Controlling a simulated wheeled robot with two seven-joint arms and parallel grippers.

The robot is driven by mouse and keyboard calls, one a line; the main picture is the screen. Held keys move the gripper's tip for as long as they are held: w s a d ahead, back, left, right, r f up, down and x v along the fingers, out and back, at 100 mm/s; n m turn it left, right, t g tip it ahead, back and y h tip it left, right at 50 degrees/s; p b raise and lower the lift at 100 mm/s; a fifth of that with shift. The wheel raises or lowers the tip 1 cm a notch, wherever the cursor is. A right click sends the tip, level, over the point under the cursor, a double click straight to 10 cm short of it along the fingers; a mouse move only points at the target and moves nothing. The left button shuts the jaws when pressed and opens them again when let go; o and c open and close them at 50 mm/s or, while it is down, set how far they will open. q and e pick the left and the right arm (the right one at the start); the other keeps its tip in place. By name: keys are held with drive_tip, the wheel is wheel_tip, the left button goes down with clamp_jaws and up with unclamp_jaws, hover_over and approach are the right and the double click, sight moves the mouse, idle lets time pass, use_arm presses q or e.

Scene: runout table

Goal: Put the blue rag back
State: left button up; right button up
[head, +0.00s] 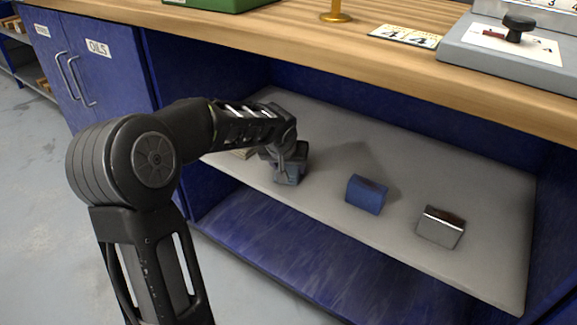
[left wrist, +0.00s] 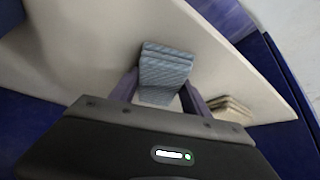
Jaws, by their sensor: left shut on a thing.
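The blue rag (left wrist: 166,68) is a folded, ribbed, pale blue-grey cloth. In the left wrist view it sits between the two fingers of my left gripper (left wrist: 158,94), which is shut on it. In the head view my left gripper (head: 290,166) is low over the left part of the grey shelf (head: 320,205), near its front edge, and mostly hides the rag. I cannot tell whether the rag touches the shelf. My right gripper is not in view.
A beige folded cloth (left wrist: 231,108) lies close beside the gripper. A blue block (head: 367,194) and a shiny metal block (head: 440,227) stand further right on the shelf. The wooden worktop (head: 310,45) overhangs the shelf. The shelf's back right is clear.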

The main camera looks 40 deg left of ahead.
use_arm(q)
drive_tip(key=shift+s+f+b, duration=0.1)
drive_tip(key=shift+f+b, duration=0.2)
drive_tip(key=shift+f, duration=0.2)
drive_tip(key=o, duration=0.9)
drive_tip(key=shift+s, duration=0.1)
drive_tip(key=shift+c, duration=0.2)
drive_tip(key=o, duration=0.5)
drive_tip(key=shift+f, duration=0.15)
drive_tip(key=shift+c, duration=0.2)
drive_tip(key=shift+d, duration=0.1)
drive_tip(key=shift+r+p, duration=0.35)
drive_tip(key=shift+p, duration=0.1)
drive_tip(key=p+v, duration=0.5)
drive_tip(key=v, duration=0.7)
drive_tip(key=shift+r, duration=0.4)
